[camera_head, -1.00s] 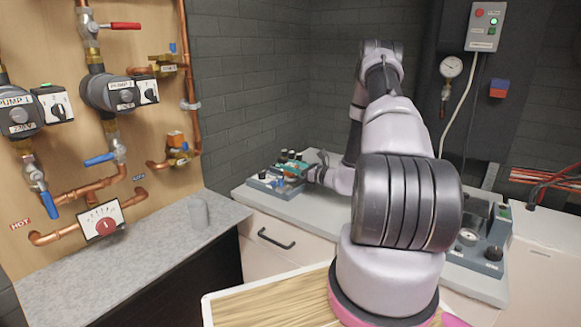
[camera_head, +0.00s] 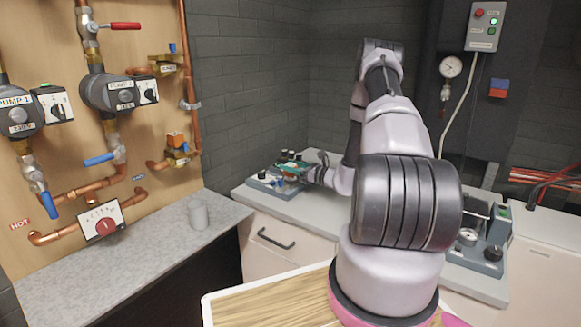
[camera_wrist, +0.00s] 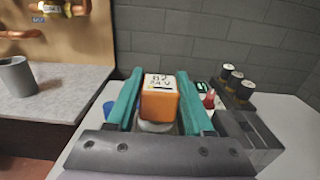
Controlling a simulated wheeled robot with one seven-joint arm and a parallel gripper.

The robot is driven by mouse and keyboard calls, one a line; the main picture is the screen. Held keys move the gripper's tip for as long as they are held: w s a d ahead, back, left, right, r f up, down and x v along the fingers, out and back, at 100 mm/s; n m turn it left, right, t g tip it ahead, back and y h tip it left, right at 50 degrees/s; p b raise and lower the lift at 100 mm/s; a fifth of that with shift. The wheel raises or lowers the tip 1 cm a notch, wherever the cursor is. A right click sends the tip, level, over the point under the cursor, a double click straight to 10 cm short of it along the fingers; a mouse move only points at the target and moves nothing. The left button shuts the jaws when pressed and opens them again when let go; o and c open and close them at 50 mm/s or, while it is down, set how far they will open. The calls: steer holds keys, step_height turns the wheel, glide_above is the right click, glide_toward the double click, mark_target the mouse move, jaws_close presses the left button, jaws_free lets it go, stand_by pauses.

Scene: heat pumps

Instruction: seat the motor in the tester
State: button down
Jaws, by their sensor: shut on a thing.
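The motor (camera_wrist: 160,100), an orange box with a white label on top, sits between the teal fingers of my gripper (camera_wrist: 160,98) in the wrist view. The gripper is shut on it. In the head view my gripper (camera_head: 288,172) is small, at the far left of the bench, over a low grey unit (camera_head: 262,183). The motor's underside is hidden, so I cannot tell whether it touches anything below. A grey device with a gauge and black knob (camera_head: 490,255) stands at the right, partly behind my arm. I cannot tell for certain which unit is the tester.
Several dark-capped cylinders (camera_wrist: 238,82) stand right of my gripper in the wrist view. A grey cup (camera_head: 198,215) stands on the left worktop. Pipes and pumps (camera_head: 112,92) cover the wooden panel. A brick wall is behind. The bench (camera_head: 375,222) has bare surface along its front.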

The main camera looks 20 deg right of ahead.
steer(key=shift+f, duration=0.7)
steer(key=shift+c, duration=1)
jaws_free()
steer(key=v, duration=1.1)
steer(key=shift+f, duration=0.1)
steer(key=shift+w, duration=0.1)
